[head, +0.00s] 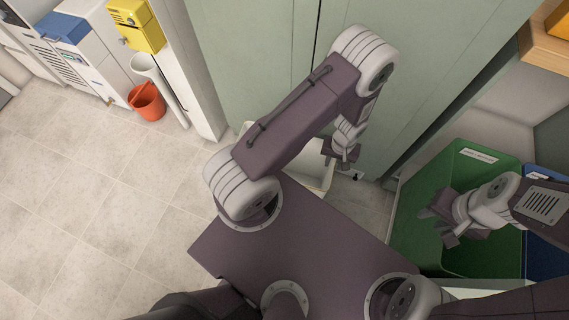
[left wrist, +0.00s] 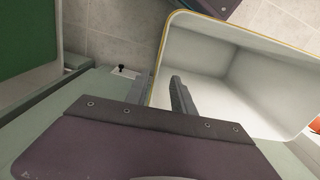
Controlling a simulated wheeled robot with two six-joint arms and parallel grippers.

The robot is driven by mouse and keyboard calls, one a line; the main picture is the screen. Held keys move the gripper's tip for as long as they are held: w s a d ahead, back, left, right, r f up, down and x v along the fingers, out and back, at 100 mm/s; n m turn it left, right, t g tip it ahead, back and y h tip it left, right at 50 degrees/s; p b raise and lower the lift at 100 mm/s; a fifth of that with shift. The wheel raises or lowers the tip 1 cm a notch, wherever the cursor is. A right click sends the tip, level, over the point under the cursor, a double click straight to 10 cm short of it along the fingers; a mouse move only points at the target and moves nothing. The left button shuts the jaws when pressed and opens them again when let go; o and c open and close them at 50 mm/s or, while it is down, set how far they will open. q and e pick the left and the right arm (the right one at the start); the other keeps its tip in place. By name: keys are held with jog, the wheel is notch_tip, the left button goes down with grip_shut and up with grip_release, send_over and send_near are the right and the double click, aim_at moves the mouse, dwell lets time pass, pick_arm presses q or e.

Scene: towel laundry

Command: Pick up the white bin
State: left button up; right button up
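The white bin (head: 315,175) stands on the floor against the green cabinet, partly hidden behind my left arm and base in the head view. In the left wrist view the bin (left wrist: 215,60) shows its open top and pale inside. My left gripper (head: 341,160) is at the bin's right side. In the left wrist view the left gripper (left wrist: 160,92) is open, with one finger outside the bin wall and the other over its inside. I cannot tell whether they touch it. My right gripper (head: 440,225) is open and empty over the green bin.
The green bin (head: 405,225) and a blue bin (head: 540,180) stand at the right. The green cabinet (head: 240,60) rises close behind the white bin. An orange bucket (head: 147,103) stands at the far left. The tiled floor (head: 90,190) on the left is clear.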

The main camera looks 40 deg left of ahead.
pick_arm(q)
jog(key=f+b, duration=0.2)
jog(key=f, duration=0.2)
jog(key=f+b, duration=0.3)
jog(key=f, duration=0.2)
jog(key=shift+w+d+b, duration=0.15)
jog(key=shift+d+b, duration=0.05)
jog(key=shift+b, duration=0.1)
jog(key=shift+r, duration=0.1)
jog(key=shift+c, duration=0.3)
grip_shut()
dwell(0.7)
